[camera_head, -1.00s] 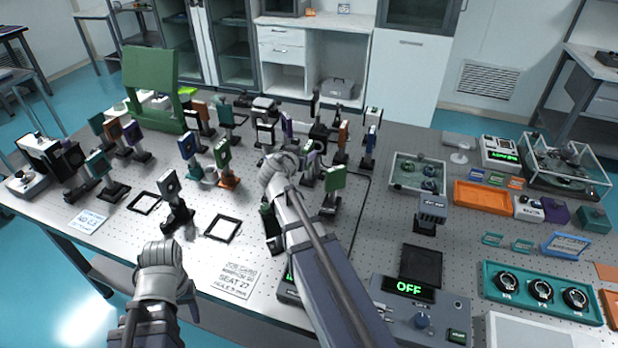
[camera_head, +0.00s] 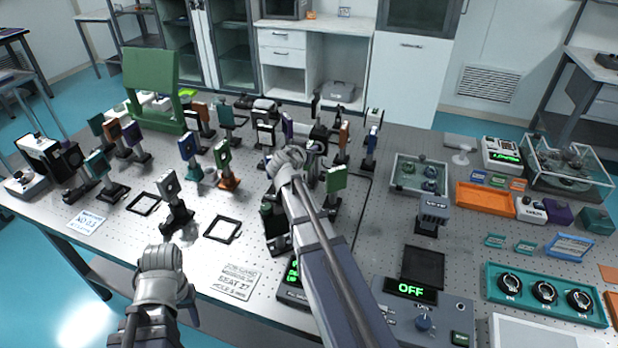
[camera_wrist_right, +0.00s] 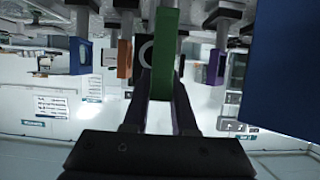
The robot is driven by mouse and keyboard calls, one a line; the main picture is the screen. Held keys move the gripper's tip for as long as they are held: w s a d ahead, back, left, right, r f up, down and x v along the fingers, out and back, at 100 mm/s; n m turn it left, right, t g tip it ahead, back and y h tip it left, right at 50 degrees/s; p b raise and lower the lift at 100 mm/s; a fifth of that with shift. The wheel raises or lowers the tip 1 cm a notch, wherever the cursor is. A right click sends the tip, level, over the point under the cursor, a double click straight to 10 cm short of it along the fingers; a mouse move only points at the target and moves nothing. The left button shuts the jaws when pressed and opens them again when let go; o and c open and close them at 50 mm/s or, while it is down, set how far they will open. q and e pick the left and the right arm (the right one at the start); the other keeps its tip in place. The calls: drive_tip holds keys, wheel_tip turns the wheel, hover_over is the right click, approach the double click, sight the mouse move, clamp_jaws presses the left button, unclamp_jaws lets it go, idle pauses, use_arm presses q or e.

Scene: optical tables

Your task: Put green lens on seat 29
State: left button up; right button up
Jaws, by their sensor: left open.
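My right gripper (camera_head: 287,160) is among the mounts at mid-table. In the right wrist view, a green plate (camera_wrist_right: 164,50) lies between its two fingers (camera_wrist_right: 163,95); I cannot tell whether they press on it. My left gripper (camera_head: 160,258) is open and empty above the front left edge. No seat label 29 is readable; a card (camera_head: 237,281) appears to read seat 27.
Other mounts crowd the table's middle. A control box reading OFF (camera_head: 411,291) and an orange tray (camera_head: 485,197) are at right.

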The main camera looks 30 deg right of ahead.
clamp_jaws()
idle(0.9)
